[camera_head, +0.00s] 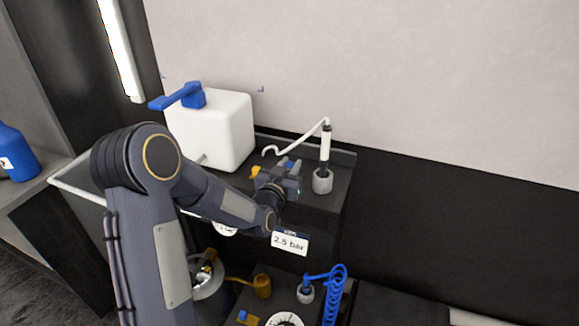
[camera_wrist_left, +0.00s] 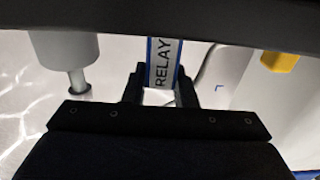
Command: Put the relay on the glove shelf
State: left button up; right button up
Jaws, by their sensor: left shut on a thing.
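My left gripper (camera_head: 290,167) is shut on the relay, above the dark shelf (camera_head: 322,202) beside the white container. In the left wrist view the relay (camera_wrist_left: 163,66), white with a blue edge and the word RELAY, sits between the two fingers of my left gripper (camera_wrist_left: 162,88). In the head view a small blue part shows at the gripper, but the relay is mostly hidden there. No label that I can read marks the glove shelf. My right gripper is not in view.
A white container (camera_head: 228,130) with a blue tap stands left of the gripper. A white wand (camera_head: 325,146) stands in a grey holder (camera_head: 322,181) close on the right. A 2.5 bar sign (camera_head: 290,242) is on the front.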

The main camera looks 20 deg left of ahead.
pick_arm(q)
jog(key=o, duration=1)
